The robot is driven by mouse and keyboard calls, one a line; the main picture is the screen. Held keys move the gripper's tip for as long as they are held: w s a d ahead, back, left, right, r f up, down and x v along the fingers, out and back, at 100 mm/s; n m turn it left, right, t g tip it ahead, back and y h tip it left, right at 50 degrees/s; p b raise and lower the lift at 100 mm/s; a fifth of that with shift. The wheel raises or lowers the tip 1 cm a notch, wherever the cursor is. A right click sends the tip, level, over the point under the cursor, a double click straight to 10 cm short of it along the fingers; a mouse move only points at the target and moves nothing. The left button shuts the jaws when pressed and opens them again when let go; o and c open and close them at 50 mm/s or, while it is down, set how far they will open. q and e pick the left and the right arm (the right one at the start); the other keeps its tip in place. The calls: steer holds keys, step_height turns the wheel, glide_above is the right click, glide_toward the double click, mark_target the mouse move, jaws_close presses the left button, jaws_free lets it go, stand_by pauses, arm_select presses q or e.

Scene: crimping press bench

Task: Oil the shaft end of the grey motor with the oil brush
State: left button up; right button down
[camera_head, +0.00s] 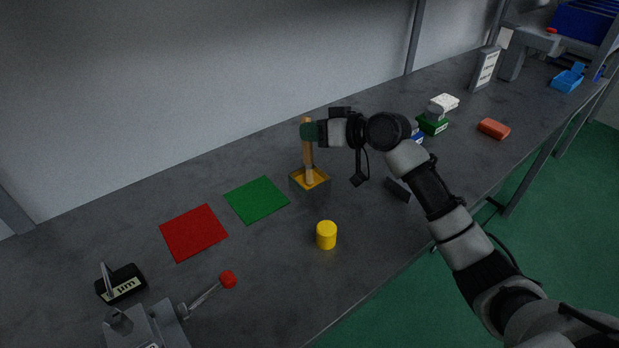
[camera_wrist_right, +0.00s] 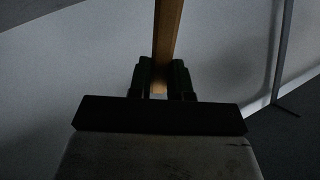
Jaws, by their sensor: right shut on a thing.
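The oil brush (camera_head: 308,160) has a wooden handle and stands nearly upright, its lower end inside a small square dark pot (camera_head: 311,188) with an amber inside. Its bristles are hidden in the pot. My right gripper (camera_head: 307,131) is shut on the upper part of the handle. In the right wrist view the handle (camera_wrist_right: 167,38) rises between the two fingers (camera_wrist_right: 160,80). A grey rounded part (camera_head: 435,112) sits on a green block (camera_head: 432,126) behind my right arm; it may be the grey motor, but its shaft end cannot be made out. My left gripper is not in view.
Red (camera_head: 193,232) and green (camera_head: 257,200) mats lie left of the pot. A yellow cylinder (camera_head: 326,235) stands in front. A grey press with a red-knobbed lever (camera_head: 228,279) and a gauge (camera_head: 122,284) are front left. An orange-red block (camera_head: 494,128) lies right.

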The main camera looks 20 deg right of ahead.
steer(key=shift+r+p, duration=2.45)
steer(key=shift+r, duration=0.5)
steer(key=shift+d+f, duration=0.1)
steer(key=shift+f, duration=0.05)
